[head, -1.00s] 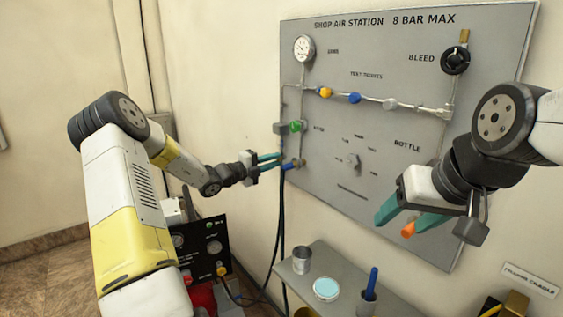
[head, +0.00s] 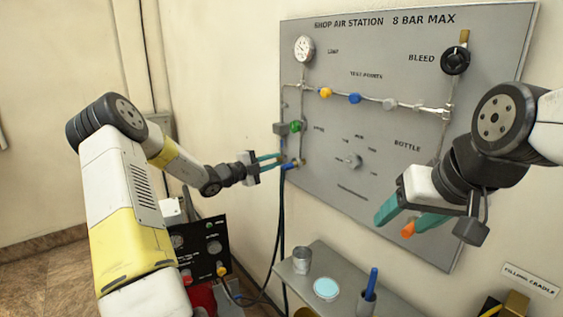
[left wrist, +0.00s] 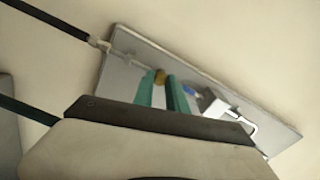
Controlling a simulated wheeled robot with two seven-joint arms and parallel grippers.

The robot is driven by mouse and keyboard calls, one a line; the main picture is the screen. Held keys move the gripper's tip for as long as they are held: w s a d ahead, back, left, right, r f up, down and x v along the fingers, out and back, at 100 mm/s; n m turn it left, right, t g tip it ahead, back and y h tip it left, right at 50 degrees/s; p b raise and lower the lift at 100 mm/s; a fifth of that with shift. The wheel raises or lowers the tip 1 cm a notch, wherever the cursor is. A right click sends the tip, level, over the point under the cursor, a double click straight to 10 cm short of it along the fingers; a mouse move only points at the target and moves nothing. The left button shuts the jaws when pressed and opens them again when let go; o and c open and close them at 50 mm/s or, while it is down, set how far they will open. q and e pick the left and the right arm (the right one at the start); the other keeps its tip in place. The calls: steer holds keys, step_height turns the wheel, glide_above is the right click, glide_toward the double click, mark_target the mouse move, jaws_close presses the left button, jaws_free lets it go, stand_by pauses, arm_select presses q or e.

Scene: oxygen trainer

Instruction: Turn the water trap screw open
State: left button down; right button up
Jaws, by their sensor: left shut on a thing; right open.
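The water trap (head: 281,129) is a small grey unit at the left edge of the grey wall panel, with a green knob beside it. My left gripper (head: 283,160) reaches its teal fingers to the fittings below it. In the left wrist view the fingers (left wrist: 168,84) are shut on a small brass piece (left wrist: 160,76), which I take to be the water trap screw. The fingertips partly hide it, so its turn angle cannot be read. A blue piece (left wrist: 192,93) shows to the right of the fingers.
The grey panel (head: 330,200) carries a gauge (head: 304,48), a black bleed knob (head: 455,60) and coloured test points. Dark hoses (head: 281,215) hang below my left gripper. A shelf (head: 325,262) below holds a metal cup (head: 302,261), a light-blue-topped dish (head: 326,288) and a blue-handled tool (head: 372,281).

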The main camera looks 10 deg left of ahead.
arm_select(q)
steer(key=c, duration=1.3)
jaws_free()
steer(key=shift+c, duration=0.2)
steer(key=v, duration=0.8)
steer(key=shift+w, duration=0.1)
